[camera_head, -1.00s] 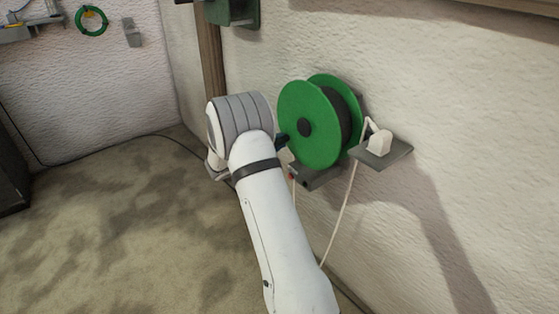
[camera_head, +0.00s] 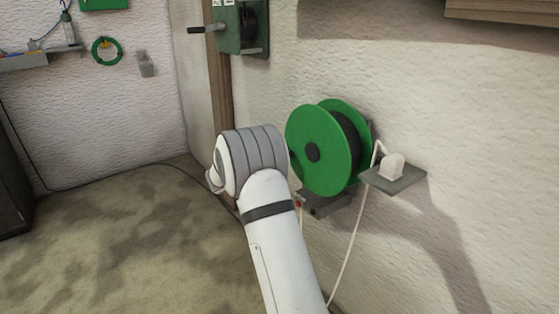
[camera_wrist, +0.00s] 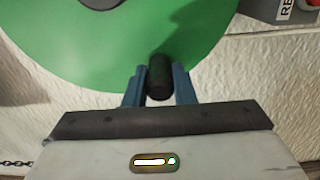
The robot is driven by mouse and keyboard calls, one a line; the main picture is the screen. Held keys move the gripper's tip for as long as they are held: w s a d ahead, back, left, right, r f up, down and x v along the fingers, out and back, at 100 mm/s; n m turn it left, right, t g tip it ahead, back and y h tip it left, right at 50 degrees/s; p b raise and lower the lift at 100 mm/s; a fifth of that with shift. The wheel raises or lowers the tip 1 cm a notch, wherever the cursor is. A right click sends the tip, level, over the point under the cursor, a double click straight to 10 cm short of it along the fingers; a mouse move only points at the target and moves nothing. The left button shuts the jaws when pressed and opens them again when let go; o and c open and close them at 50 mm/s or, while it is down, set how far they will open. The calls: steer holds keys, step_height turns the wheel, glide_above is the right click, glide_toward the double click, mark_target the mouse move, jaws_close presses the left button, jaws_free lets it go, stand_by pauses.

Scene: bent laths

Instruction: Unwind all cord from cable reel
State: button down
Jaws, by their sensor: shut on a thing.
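The green cable reel (camera_head: 318,150) is mounted on the white wall, with dark winding (camera_head: 350,138) between its two flanges. How much cord is on it I cannot tell. In the wrist view its green face (camera_wrist: 60,50) fills the top. My gripper (camera_wrist: 160,84) has its blue fingers on either side of a short black handle (camera_wrist: 159,74) near the lower rim of that face, and it is shut on the handle. In the head view my own arm hides most of the gripper, just left of the reel.
A small grey shelf (camera_head: 400,181) with a white plug-like block (camera_head: 391,166) juts out right of the reel; a pale cord (camera_head: 352,240) hangs below. A green wall box (camera_head: 232,28) with a lever is above. A dark cable (camera_head: 110,173) runs along the floor's edge.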

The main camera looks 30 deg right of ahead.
steer(key=c, duration=1.2)
jaws_free()
steer(key=s+a+p, duration=0.1)
steer(key=a+p, duration=0.1)
steer(key=a, duration=0.5)
steer(key=shift+s+a, duration=0.15)
steer(key=shift+a, duration=0.2)
